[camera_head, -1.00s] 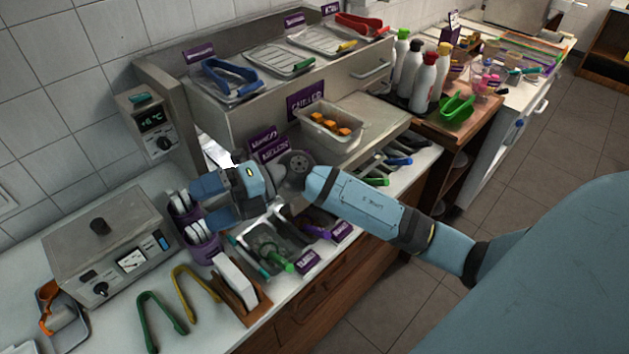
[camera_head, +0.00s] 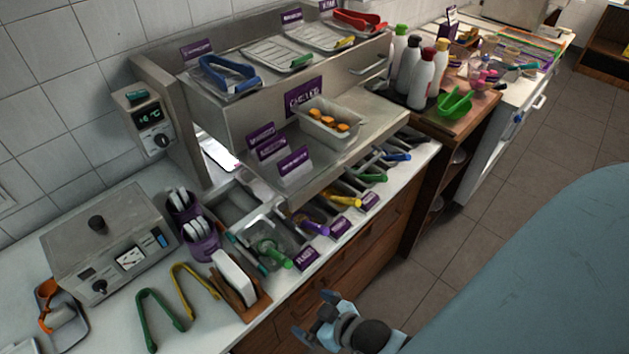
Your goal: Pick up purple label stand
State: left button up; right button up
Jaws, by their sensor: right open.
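Several purple label stands show in the head view. One (camera_head: 294,161) stands at the front left of the lower metal shelf, with two more (camera_head: 262,134) (camera_head: 271,149) close behind it to the left. A larger purple sign (camera_head: 304,96) stands behind the tray of orange pieces. More purple labels (camera_head: 305,257) (camera_head: 340,227) (camera_head: 370,202) line the counter's front edge by the bins. My right gripper (camera_head: 314,318) is open and empty at the bottom of the view, in front of the drawers and well away from the shelf labels. My left gripper is not in view.
A tray of orange pieces (camera_head: 329,126) sits on the lower shelf (camera_head: 378,123). Sauce bottles (camera_head: 424,80) stand to the right. Green tongs (camera_head: 160,319), yellow tongs (camera_head: 193,291) and a grey appliance (camera_head: 105,240) are on the left counter. The floor at right is clear.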

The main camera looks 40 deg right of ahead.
aim_at(276, 148)
jog(key=k+j, duration=0.25)
jog(key=k, duration=0.2)
jog(key=k+j+u, duration=0.1)
jog(key=k+j, duration=0.15)
jog(key=k, duration=0.2)
